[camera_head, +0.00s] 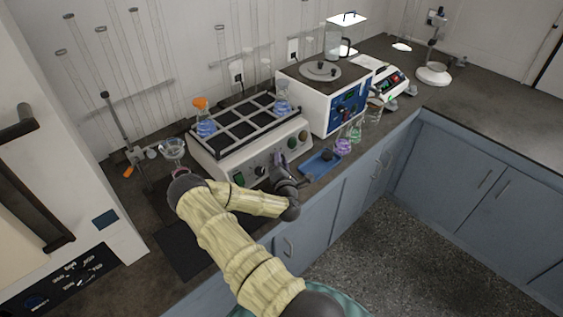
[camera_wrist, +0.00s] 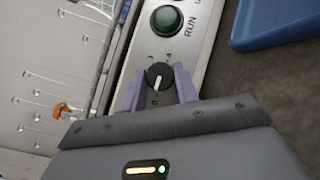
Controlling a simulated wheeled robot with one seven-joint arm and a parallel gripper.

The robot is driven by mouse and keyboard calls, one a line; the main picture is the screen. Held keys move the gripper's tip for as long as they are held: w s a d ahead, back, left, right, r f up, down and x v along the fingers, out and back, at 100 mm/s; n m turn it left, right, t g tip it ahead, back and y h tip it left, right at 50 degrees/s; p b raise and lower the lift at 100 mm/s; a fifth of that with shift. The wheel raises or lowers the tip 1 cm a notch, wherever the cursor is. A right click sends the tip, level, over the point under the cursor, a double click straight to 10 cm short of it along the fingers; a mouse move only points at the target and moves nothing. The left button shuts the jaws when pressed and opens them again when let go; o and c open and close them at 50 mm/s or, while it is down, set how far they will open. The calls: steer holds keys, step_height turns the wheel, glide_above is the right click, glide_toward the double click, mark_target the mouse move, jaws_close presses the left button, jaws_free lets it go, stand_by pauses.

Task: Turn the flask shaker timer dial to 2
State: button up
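The flask shaker (camera_head: 213,168) is a white box with a black rack on top and knobs and lamps on its front panel. In the wrist view its timer dial (camera_wrist: 158,75) is a small black knob with a white pointer line, which points down the picture, towards my gripper body. My gripper (camera_wrist: 159,78) has its two purple fingers on either side of the dial, close against it, and looks closed on it. The printed numbers are too small to read. In the head view my gripper (camera_head: 281,162) is at the front panel and partly hides it.
A green button (camera_wrist: 167,20) marked RUN sits beyond the dial. A blue tray (camera_head: 321,163) lies right of the shaker. Flasks with blue liquid (camera_head: 205,127) stand in the rack. A white and blue device (camera_head: 340,108) stands at the right. A dark mat (camera_head: 190,248) lies in front.

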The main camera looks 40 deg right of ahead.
steer(key=shift+r+m+g+p, duration=0.15)
steer(key=shift+m+g+p, duration=0.15)
steer(key=shift+m+p, duration=0.1)
steer(key=m+g+p, duration=0.2)
steer(key=m, duration=0.1)
steer(key=shift+r, duration=0.25)
steer(key=m+g+p, duration=0.1)
steer(key=m, duration=0.1)
steer(key=m+g+y+p, duration=0.1)
steer(key=m+g+p, duration=0.1)
steer(key=shift+w+r+y+p, duration=0.15)
steer(key=shift+r+y+p, duration=0.05)
steer(key=shift+y+p, duration=0.1)
steer(key=m+g+y+p, duration=0.1)
steer(key=m, duration=0.1)
steer(key=m+g+y+p, duration=0.1)
steer(key=p, duration=0.1)
steer(key=shift+d+r+m+y, duration=0.2)
steer(key=shift+m+y, duration=0.2)
steer(key=shift+d+m+g+y+p, duration=0.1)
steer(key=shift+m+g+y+p, duration=0.4)
steer(key=shift+m+y+p, duration=0.4)
steer(key=shift+f+p, duration=0.15)
steer(key=shift+p, duration=0.2)
steer(key=shift+m, duration=0.3)
steer(key=shift+f, duration=0.1)
